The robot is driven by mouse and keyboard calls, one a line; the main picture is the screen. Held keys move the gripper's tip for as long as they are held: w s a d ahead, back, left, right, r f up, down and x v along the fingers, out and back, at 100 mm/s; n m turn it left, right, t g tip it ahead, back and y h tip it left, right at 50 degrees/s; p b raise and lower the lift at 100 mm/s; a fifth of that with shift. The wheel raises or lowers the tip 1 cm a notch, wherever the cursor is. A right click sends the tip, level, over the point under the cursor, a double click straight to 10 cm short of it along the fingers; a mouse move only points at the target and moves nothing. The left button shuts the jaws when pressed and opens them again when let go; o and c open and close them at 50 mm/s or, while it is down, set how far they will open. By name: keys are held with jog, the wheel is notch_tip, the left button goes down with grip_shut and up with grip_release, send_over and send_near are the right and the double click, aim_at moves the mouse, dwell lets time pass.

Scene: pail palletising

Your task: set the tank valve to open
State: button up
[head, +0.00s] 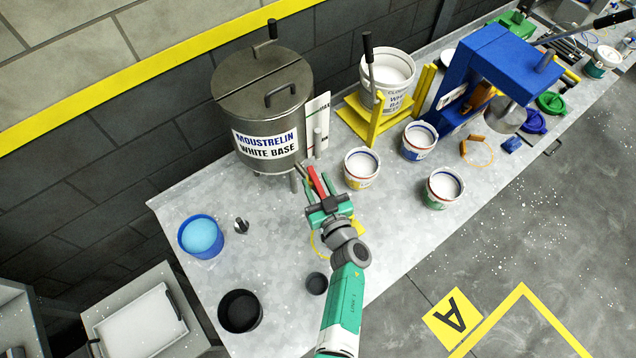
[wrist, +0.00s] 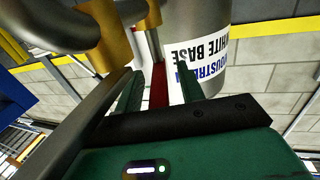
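The steel tank (head: 262,105), labelled MOUSTRELIN WHITE BASE, stands on legs at the back of the bench; its wall and label also show in the wrist view (wrist: 205,50). The red valve handle (head: 317,182) is low at the tank's front right. In the wrist view the red handle (wrist: 158,88) lies between my green fingers, with gaps visible on both sides. My gripper (head: 316,180) is open around the handle; contact cannot be made out. Brass valve parts (wrist: 150,14) show close by. The valve's outlet is mostly hidden.
White-filled pails (head: 361,168) stand right of my gripper, with a yellow stand (head: 375,125) and a blue press (head: 490,70) behind. A blue tub (head: 201,236) and black cups (head: 240,311) are at left. A level gauge (head: 317,125) stands beside the tank.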

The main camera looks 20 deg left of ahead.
jog(key=shift+d+r, duration=0.1)
jog(key=shift+d, duration=0.05)
jog(key=p+v, duration=0.2)
jog(key=v, duration=0.5)
jog(key=shift+s+p, duration=0.3)
jog(key=shift+r, duration=0.1)
jog(key=c, duration=0.5)
jog(key=a+n, duration=0.1)
jog(key=s+r+n+t, duration=0.1)
jog(key=n, duration=0.1)
jog(key=shift+s+a+r+h, duration=0.1)
jog(key=shift+s+a+h, duration=0.25)
jog(key=shift+a+h, duration=0.05)
grip_shut()
jog(key=s+a+f+n+t+h+b, duration=0.1)
jog(key=s+n+h+b, duration=0.2)
jog(key=s+n, duration=0.6)
jog(key=n, duration=0.3)
jog(key=shift+f, duration=0.25)
